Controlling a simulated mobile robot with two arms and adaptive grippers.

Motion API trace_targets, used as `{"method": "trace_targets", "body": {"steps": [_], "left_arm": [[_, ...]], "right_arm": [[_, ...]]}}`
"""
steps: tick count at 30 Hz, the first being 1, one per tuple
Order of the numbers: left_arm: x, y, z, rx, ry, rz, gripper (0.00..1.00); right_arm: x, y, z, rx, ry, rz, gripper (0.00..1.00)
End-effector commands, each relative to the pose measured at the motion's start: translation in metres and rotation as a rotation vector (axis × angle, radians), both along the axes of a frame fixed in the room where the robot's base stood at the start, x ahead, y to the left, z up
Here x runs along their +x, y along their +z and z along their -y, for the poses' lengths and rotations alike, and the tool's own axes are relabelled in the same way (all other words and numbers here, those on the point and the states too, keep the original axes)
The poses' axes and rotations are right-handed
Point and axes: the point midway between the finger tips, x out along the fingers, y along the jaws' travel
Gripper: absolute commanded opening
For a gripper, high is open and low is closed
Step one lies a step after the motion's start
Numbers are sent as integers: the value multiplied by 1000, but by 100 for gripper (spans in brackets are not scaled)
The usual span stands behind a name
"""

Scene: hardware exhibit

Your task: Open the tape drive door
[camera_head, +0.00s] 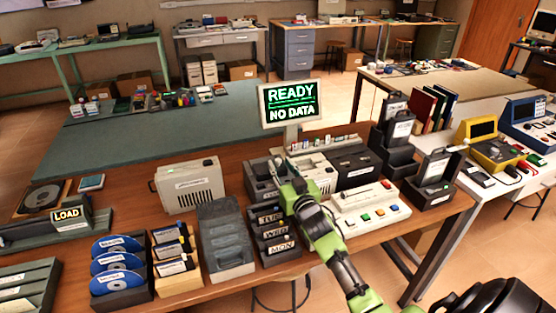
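A small beige unit (322,174) with a label on top stands on the wooden table below the sign; it may be the tape drive. My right arm's green links partly cover its front, so I cannot tell whether a door on it is open or shut. My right gripper (282,168) is at the unit's left front edge, by a dark box. Its fingers are small and partly hidden, and I cannot make out their opening or any contact. My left gripper is not in view.
A sign (290,103) reading READY, NO DATA stands behind the unit. A button panel (370,209) is to the right. Day-labelled dark trays (276,246), a grey ribbed case (226,240) and disc racks (118,268) are to the left. The green mat behind has free room.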

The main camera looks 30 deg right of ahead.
Motion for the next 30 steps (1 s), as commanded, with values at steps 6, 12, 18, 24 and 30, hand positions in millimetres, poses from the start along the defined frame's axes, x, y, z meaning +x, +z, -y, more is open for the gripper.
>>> {"method": "trace_targets", "body": {"steps": [6,12,18,24,30], "left_arm": [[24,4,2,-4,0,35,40],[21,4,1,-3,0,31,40],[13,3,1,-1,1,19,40],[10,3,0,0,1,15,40],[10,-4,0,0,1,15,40]], "right_arm": [[25,1,7,-1,-1,0,30],[31,0,8,0,0,1,30],[31,0,8,0,0,0,30],[31,0,7,0,0,0,0],[42,-2,10,0,0,1,0]]}}
